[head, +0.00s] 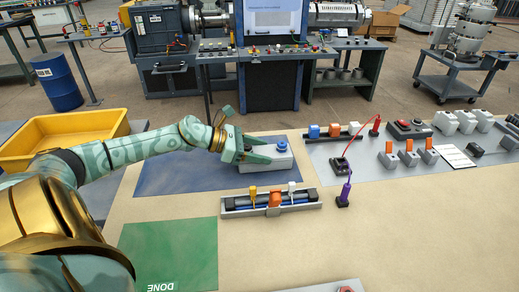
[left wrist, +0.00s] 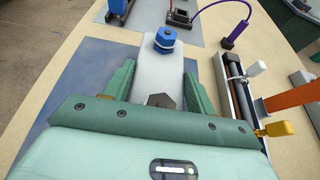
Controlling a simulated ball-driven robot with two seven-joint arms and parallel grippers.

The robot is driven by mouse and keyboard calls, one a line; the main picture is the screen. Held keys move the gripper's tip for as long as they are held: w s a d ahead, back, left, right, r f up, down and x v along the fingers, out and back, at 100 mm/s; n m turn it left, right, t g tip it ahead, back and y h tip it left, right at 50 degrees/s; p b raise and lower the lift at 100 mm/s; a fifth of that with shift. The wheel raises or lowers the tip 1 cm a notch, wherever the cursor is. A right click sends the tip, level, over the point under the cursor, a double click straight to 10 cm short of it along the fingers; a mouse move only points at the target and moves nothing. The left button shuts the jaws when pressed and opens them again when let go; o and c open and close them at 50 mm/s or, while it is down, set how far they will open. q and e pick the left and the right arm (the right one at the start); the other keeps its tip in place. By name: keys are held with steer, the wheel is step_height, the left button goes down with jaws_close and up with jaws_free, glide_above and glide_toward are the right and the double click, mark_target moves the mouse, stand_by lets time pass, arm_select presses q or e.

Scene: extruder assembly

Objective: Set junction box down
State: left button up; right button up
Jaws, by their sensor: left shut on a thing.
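The junction box (head: 264,160) is a pale grey block with a blue round fitting (head: 282,145) on its far right end. It is over the dark blue mat (head: 180,174), near the mat's right side. My left gripper (head: 262,152) is shut on the box, with its green fingers along the box's two sides. In the left wrist view the box (left wrist: 163,72) lies between the fingers, with the blue fitting (left wrist: 165,38) at the far end. Whether its underside touches the mat cannot be told. My right gripper is not in view.
A grey tray (head: 238,212) with dark rods and orange, yellow and white parts stands just in front of the box. A green mat marked DONE (head: 170,255) lies nearer. A grey mat with several parts is at right (head: 365,170).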

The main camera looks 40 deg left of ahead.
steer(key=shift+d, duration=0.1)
arm_select(q)
steer(key=o, duration=1.2)
steer(key=shift+f, duration=0.15)
steer(key=shift+c, duration=0.2)
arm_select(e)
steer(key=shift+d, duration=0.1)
arm_select(q)
steer(key=shift+r, duration=0.25)
steer(key=p+v, duration=0.6)
steer(key=v, duration=0.6)
steer(key=shift+f, duration=0.15)
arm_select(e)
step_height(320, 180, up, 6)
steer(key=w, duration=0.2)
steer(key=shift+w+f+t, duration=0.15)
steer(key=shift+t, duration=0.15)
